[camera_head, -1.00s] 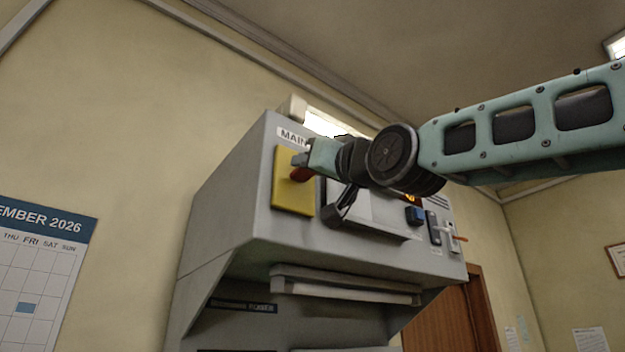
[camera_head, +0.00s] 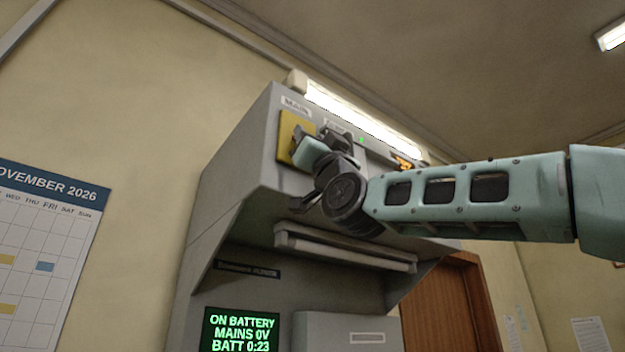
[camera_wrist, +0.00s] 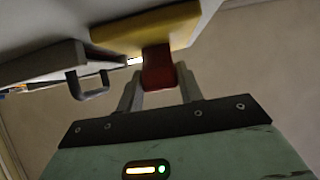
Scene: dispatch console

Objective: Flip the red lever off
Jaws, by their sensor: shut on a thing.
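The red lever (camera_wrist: 157,70) shows in the wrist view, on a yellow plate (camera_wrist: 145,30). My gripper (camera_wrist: 160,86) is shut on the lever, with one grey finger on each side of it. In the head view the yellow plate (camera_head: 286,136) is at the upper left of the console front, below a label that begins "MAIN". My gripper (camera_head: 304,139) is in front of this plate and hides the lever there. I cannot tell the lever's exact angle.
A green-text screen (camera_head: 240,330) reads "ON BATTERY MAINS 0V BATT 0:23". A dark handle (camera_wrist: 88,88) sticks out beside the lever in the wrist view. A calendar (camera_head: 45,250) hangs at left.

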